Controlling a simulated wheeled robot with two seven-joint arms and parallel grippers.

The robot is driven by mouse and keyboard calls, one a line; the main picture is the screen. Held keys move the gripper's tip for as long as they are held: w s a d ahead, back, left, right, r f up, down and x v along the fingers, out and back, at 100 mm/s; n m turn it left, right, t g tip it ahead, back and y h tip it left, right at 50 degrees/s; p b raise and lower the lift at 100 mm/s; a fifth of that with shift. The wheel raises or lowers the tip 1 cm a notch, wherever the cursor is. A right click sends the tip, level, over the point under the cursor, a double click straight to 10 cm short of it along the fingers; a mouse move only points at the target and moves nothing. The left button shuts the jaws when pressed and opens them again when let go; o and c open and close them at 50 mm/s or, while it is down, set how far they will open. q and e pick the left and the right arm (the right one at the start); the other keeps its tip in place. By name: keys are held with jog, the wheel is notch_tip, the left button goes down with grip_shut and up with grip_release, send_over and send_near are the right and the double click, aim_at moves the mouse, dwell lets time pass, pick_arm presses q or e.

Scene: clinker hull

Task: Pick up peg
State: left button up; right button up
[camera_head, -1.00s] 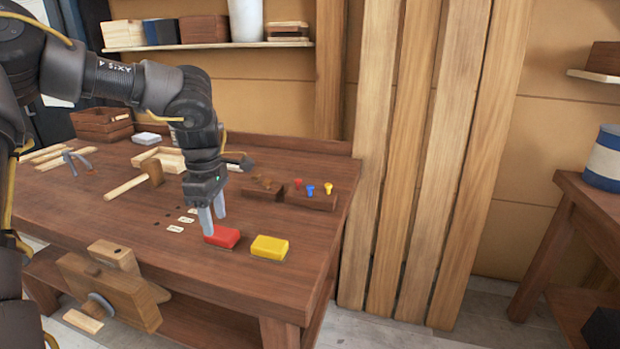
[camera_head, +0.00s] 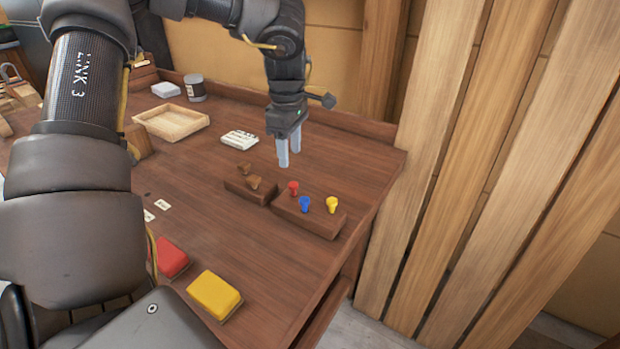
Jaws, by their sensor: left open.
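Three coloured pegs stand upright in a wooden block (camera_head: 318,222) near the right end of the workbench: a red peg (camera_head: 293,187), a blue peg (camera_head: 305,203) and a yellow peg (camera_head: 332,204). My left gripper (camera_head: 289,160) points down above the bench, a little behind the red peg in the picture. Its two pale fingers are apart with nothing between them. It does not touch any peg. My right gripper does not show.
A second wooden block (camera_head: 240,190) with brown pieces adjoins the peg block. A red block (camera_head: 172,257) and a yellow block (camera_head: 214,295) lie in front. A wooden tray (camera_head: 171,121), white card (camera_head: 239,139) and can (camera_head: 195,88) are behind left. Planks (camera_head: 440,150) stand right.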

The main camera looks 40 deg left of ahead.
pick_arm(q)
send_over(293, 183)
jog(key=f, duration=0.5)
jog(key=shift+s, duration=0.2)
jog(key=shift+f, duration=0.25)
jog(key=shift+d+f+p, duration=0.1)
jog(key=shift+p, duration=0.25)
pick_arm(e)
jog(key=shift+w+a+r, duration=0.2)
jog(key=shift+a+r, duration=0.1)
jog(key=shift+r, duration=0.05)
pick_arm(q)
jog(key=shift+f, duration=0.3)
jog(key=f+p, duration=0.1)
jog(key=f, duration=0.3)
jog(key=shift+w+f+p, duration=0.15)
jog(key=shift+w+p, duration=0.05)
jog(key=shift+p, duration=0.15)
jog(key=shift+s, duration=0.1)
jog(key=c, duration=1.1)
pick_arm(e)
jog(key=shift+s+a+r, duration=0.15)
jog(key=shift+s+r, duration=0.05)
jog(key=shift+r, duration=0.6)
pick_arm(q)
jog(key=shift+o, duration=0.2)
